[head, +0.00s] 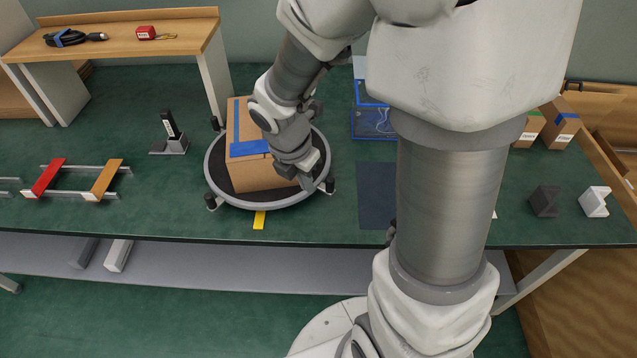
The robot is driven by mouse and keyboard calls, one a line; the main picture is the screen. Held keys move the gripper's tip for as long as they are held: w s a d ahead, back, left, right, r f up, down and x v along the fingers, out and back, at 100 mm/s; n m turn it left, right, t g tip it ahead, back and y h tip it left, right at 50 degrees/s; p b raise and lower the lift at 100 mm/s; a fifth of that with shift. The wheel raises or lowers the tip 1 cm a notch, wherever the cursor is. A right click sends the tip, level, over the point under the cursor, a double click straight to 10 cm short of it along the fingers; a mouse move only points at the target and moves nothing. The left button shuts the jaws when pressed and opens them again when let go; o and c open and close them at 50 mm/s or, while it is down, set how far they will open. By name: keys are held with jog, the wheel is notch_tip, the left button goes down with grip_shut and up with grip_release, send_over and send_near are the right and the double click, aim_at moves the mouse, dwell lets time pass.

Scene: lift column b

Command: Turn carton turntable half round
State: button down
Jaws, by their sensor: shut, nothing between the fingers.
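The carton (248,176) is a brown box with blue tape across its top and side. It stands on the round turntable (268,204), which has a dark top, a grey rim and small dark knobs around its edge. My arm reaches down over the carton and hides its right part. My gripper (305,182) is shut and empty, low at the carton's front right, near the turntable's rim. I cannot tell whether it touches the carton. A yellow marker (259,220) lies on the bench just in front of the turntable.
A black upright device (170,135) stands left of the turntable. Red and orange bars on rails (75,180) lie farther left. A wooden shelf (130,45) is behind. A blue-edged tray (372,122) and dark mat (376,195) lie right. Dark and white blocks (594,201) sit far right.

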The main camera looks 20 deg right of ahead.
aim_at(328, 192)
jog(key=b+x, duration=0.4)
jog(key=x, duration=0.6)
jog(key=shift+d, duration=0.1)
jog(key=shift+w+d+r+p, duration=0.15)
jog(key=shift+w+d, duration=0.25)
jog(key=shift+d, duration=0.1)
jog(key=shift+w+d+r+p, duration=0.1)
jog(key=shift+w+d+p, duration=0.05)
jog(key=shift+w+d, duration=0.6)
jog(key=shift+d, duration=0.3)
jog(key=shift+d+r, duration=0.1)
jog(key=shift+d, duration=0.05)
jog(key=shift+w+d+n+p, duration=0.2)
jog(key=shift+d+n+p, duration=0.1)
jog(key=shift+p, duration=0.3)
jog(key=shift+w+d, duration=0.1)
jog(key=shift+d, duration=0.05)
